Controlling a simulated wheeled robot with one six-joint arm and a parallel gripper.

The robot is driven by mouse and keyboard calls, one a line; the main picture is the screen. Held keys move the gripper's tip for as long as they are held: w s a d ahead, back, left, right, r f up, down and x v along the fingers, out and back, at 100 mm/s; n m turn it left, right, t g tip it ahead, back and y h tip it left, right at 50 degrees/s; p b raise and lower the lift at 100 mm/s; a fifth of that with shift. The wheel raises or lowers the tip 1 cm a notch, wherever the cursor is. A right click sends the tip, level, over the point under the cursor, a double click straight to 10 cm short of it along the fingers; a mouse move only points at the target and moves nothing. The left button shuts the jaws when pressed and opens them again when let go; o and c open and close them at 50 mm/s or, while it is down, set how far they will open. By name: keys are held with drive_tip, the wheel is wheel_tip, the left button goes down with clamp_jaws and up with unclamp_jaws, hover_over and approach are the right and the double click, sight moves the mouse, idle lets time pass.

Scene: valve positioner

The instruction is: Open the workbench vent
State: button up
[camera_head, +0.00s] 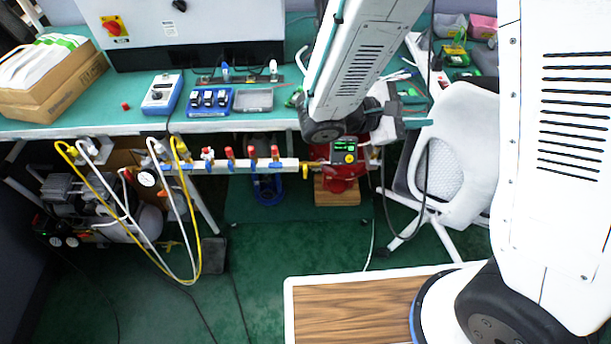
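A white manifold pipe (239,164) runs along the front of the workbench (130,122), just below its edge. It carries several small valves with red tops, such as one red valve (276,153), and blue parts. A yellow fitting (305,171) is at its right end. Right of it is a red device with a green display (345,147), partly behind my arm. I cannot tell which part is the vent. My gripper (414,122) appears to be at the bench's front edge, right of the red device. Its fingers are too small and too covered to read.
Yellow and white hoses (190,235) hang in loops at the left, near a compressor (140,225). A white chair (450,150) stands close to my gripper on the right. A control cabinet (190,30) and a cardboard box (50,95) stand on the bench. The green floor (270,255) is mostly clear.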

drive_tip(key=w+a+f+n+t, duration=0.3)
drive_tip(key=a+f+n+t, duration=0.2)
drive_tip(key=a+f+t, duration=0.1)
drive_tip(key=n+t+y, duration=0.9)
drive_tip(key=n+y, duration=0.6)
drive_tip(key=n, duration=0.2)
approach(305, 171)
drive_tip(key=w, duration=0.8)
drive_tip(key=shift+w+d+f, duration=0.1)
drive_tip(key=shift+w+d, duration=0.05)
drive_tip(key=shift+d, duration=0.15)
clamp_jaws()
